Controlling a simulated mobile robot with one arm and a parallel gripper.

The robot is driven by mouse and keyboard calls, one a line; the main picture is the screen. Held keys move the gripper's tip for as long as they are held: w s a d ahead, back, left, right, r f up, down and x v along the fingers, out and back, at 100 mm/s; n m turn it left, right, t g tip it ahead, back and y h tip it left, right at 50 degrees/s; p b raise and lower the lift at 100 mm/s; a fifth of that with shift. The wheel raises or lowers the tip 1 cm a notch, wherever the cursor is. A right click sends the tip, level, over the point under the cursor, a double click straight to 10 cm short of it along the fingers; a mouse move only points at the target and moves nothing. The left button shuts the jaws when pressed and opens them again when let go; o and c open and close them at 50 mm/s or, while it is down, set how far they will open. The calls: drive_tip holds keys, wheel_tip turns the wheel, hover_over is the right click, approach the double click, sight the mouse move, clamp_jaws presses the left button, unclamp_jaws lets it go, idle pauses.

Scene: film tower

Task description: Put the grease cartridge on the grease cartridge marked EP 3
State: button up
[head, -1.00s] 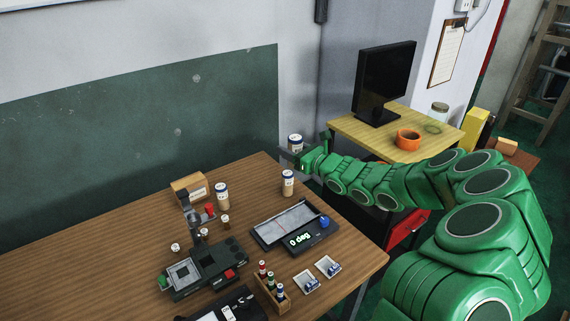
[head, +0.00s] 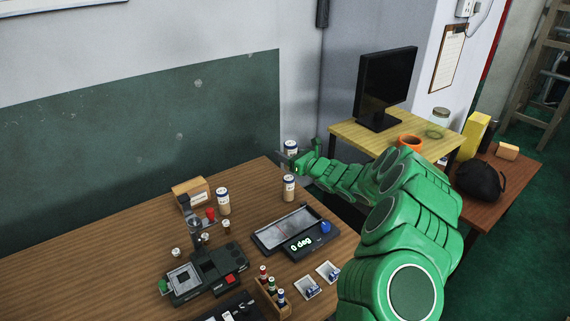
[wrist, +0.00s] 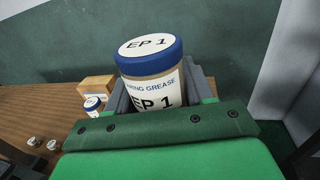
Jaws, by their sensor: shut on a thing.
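My gripper (head: 288,160) is shut on a grease cartridge (head: 291,147) with a blue cap and a label. In the wrist view this held cartridge (wrist: 152,88) reads EP 1 on cap and label, and it sits between the jaws. In the head view it is near the table's far right corner, above and behind a standing cartridge (head: 289,189) and apart from it. Another cartridge (head: 223,201) stands further left, by a cardboard box. Both stand upright with blue caps. Their markings are too small to read, so I cannot tell which is EP 3.
The wooden table (head: 130,235) also holds a cardboard box (head: 190,192), a dark splicer-like device (head: 205,272), a display tray (head: 290,232), a rack of small bottles (head: 271,287) and small trays (head: 308,287). A yellow table (head: 345,133) with a monitor (head: 386,88) stands behind my arm.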

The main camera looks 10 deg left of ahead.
drive_tip(key=shift+w+a+f, duration=0.2)
drive_tip(key=shift+w+f, duration=0.35)
drive_tip(key=shift+f, duration=0.15)
drive_tip(key=shift+w+a+f, duration=0.15)
drive_tip(key=shift+w+f, duration=0.35)
drive_tip(key=shift+f, duration=0.15)
drive_tip(key=shift+w+a+f, duration=0.1)
drive_tip(key=shift+w+f, duration=0.05)
drive_tip(key=shift+f, duration=1.6)
drive_tip(key=shift+f, duration=0.1)
drive_tip(key=o, duration=1.1)
